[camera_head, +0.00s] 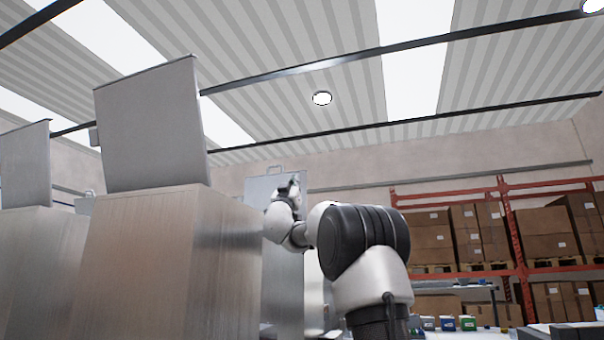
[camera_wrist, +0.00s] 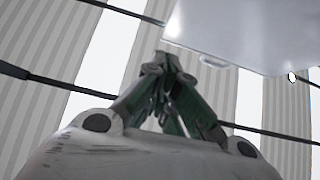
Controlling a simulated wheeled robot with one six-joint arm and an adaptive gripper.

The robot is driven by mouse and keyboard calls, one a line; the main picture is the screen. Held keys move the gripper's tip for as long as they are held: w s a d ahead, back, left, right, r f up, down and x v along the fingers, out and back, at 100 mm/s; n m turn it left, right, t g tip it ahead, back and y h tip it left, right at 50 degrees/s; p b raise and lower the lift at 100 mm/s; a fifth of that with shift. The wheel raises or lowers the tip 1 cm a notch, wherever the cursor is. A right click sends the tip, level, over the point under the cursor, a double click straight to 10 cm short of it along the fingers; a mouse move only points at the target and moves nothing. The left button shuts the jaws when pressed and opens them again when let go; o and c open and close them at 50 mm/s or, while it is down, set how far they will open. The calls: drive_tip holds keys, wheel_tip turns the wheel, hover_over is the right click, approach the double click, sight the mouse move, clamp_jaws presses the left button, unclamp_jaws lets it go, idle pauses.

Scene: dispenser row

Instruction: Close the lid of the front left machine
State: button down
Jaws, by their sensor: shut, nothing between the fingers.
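Several box-shaped metal machines have raised lids in the head view. The nearest machine (camera_head: 165,265) stands left of centre with its grey lid (camera_head: 150,125) upright and slightly tilted. Another upright lid (camera_head: 274,188), with a small handle on top, shows behind my gripper (camera_head: 295,182). I cannot tell for sure which one is the front left machine. In the wrist view my gripper (camera_wrist: 163,62) is shut and empty, fingers pointing up the picture. A pale lid panel (camera_wrist: 240,32) fills the upper right, just beyond the fingertips; I cannot tell whether they touch.
Another machine with a raised lid (camera_head: 25,165) stands at the far left. Red shelving (camera_head: 512,240) with cardboard boxes (camera_head: 428,238) lines the back right. Small coloured containers (camera_head: 447,323) sit low at the right. The space above my arm is clear up to the ceiling.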

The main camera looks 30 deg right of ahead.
drive_tip(key=x, duration=0.9)
drive_tip(key=shift+r, duration=0.35)
drive_tip(key=shift+w+d, duration=0.15)
drive_tip(key=shift+w, duration=0.05)
